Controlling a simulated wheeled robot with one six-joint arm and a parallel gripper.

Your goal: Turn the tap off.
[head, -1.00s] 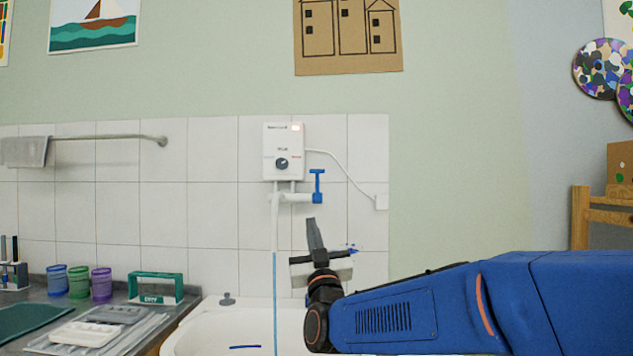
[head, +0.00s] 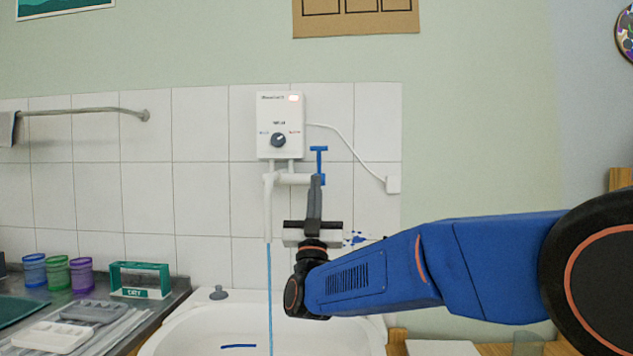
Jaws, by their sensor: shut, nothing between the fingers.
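The tap has a blue T-shaped handle (head: 319,160) at the right end of a white pipe below a white water heater (head: 280,125) on the tiled wall. A white spout (head: 268,207) hangs down from the pipe's left end. A thin blue stream of water (head: 269,295) runs from it into the white sink (head: 210,335). My gripper (head: 315,185) is shut and empty, pointing up. Its tips overlap the lower part of the blue valve in the head view, just below the T-bar; I cannot tell whether they touch it.
A white cable runs from the heater to a wall box (head: 393,184) on the right. A towel rail (head: 90,113) is at the left. Coloured cups (head: 57,273), a green-framed holder (head: 140,280) and pale trays (head: 50,337) stand on the counter left of the sink.

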